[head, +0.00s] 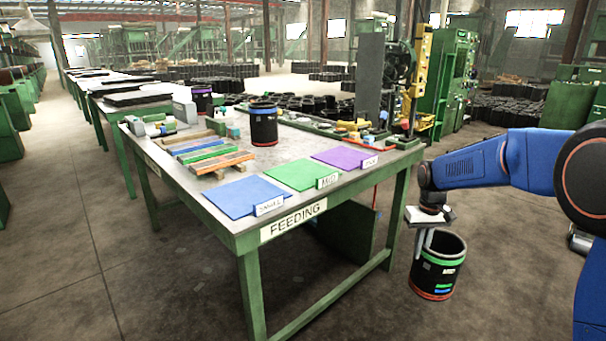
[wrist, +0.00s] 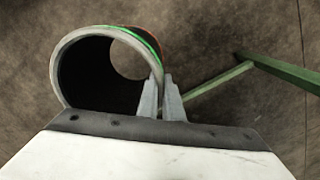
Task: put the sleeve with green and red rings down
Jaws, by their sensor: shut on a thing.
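The sleeve with green and red rings (head: 438,268) is a black open cylinder, with a green ring near its top and a red ring near its bottom. My gripper (head: 424,243) is shut on its rim wall and holds it upright beside the table's right end, below table height. In the wrist view the sleeve (wrist: 75,68) shows its open mouth and a bit of the green ring. The fingers of my gripper (wrist: 164,98) pinch the rim on the sleeve's right side, one finger inside and one outside.
The green feeding table (head: 241,225) carries a blue mat (head: 232,197), a green mat (head: 298,174) and a purple mat (head: 345,158), each labelled and empty. Another black sleeve (head: 263,125) stands behind them, near a pallet of coloured strips (head: 212,152). A purple-ringed sleeve (head: 202,103) stands farther back.

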